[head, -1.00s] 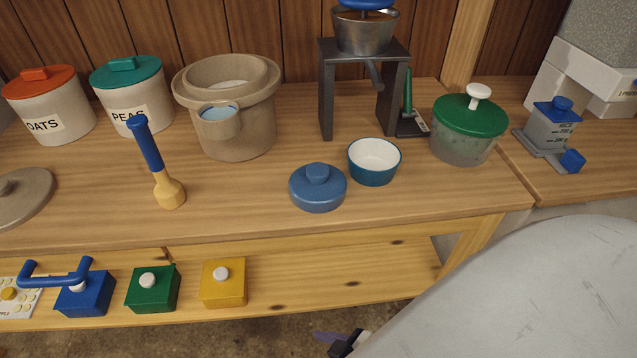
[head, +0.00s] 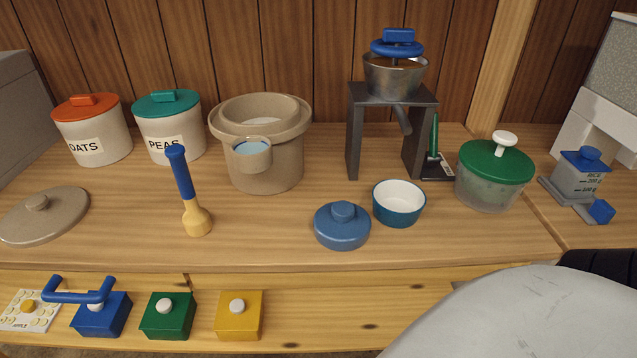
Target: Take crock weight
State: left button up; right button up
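A beige stoneware crock (head: 266,170) stands at the back of the bench, open at the top. A small cup with a pale blue surface (head: 252,155) sits at its front rim. The crock's inside is mostly hidden, and I cannot tell whether a weight lies in it. A round blue knobbed piece (head: 342,226) lies on the bench in front; I cannot tell if it is the crock weight or a lid. A beige knobbed lid (head: 45,215) lies at the far left. Neither of my grippers shows.
A blue and yellow tamper (head: 188,195) stands before the crock. Right of the blue piece are a teal bowl (head: 398,203), a food mill on a stand (head: 395,80) and a green-lidded jar (head: 492,175). Coloured boxes (head: 167,316) sit on the lower shelf. Bare bench lies between tamper and blue piece.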

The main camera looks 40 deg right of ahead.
aim_at(340, 226)
jog(key=k, duration=0.5)
jog(key=z, duration=0.9)
jog(key=i, duration=0.5)
